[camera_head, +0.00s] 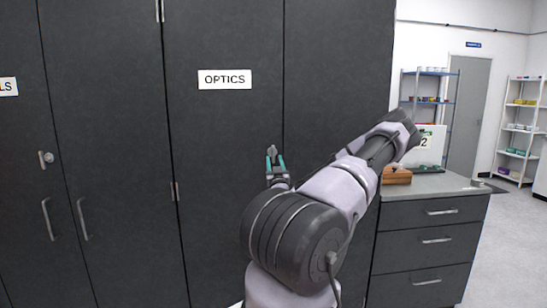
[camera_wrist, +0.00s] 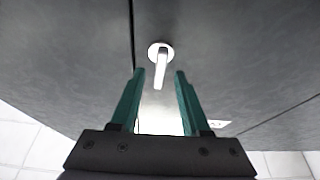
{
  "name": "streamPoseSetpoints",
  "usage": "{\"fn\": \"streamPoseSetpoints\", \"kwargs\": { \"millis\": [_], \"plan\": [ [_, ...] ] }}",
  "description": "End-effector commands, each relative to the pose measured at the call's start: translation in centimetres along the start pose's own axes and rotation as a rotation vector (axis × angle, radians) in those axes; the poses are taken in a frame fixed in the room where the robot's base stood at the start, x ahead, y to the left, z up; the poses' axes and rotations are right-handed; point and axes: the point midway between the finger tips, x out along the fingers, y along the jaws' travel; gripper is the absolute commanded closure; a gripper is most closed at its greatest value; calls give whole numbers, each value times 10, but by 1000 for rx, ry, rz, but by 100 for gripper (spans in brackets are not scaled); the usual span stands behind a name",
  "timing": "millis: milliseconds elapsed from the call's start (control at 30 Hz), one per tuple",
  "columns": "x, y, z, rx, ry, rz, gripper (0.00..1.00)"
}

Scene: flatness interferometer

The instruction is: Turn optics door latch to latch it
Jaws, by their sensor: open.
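The optics door (camera_head: 225,130) is a dark cabinet door with a white "OPTICS" label (camera_head: 225,79); it looks shut. Its latch (camera_head: 272,150) is a small grey handle near the door's right seam. In the wrist view the latch (camera_wrist: 160,66) has a round base and a pale lever that points down the picture. My gripper (camera_head: 275,160) has teal fingers and is at the latch. In the wrist view my gripper (camera_wrist: 159,72) is open, with one fingertip on each side of the lever. I see gaps on both sides; contact is not visible.
A grey-topped drawer unit (camera_head: 430,186) stands right of the cabinet, with a brown wooden object (camera_head: 396,175) on it. The neighbouring cabinet at left has its own latch (camera_head: 46,158) and bar handles. Open floor (camera_head: 515,230) lies at far right.

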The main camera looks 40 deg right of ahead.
Motion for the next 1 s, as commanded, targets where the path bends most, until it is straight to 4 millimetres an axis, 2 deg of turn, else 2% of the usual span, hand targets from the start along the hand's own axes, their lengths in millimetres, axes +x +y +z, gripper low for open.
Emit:
{"fn": "streamPoseSetpoints", "kwargs": {
  "millis": [33,200,400,1000],
  "plan": [
    [-12,0,0,3,-2,1,54],
    [-43,0,0,3,-2,1,54],
    [-62,0,0,1,0,1,54],
    [-64,0,0,0,0,-1,54]
  ]
}}
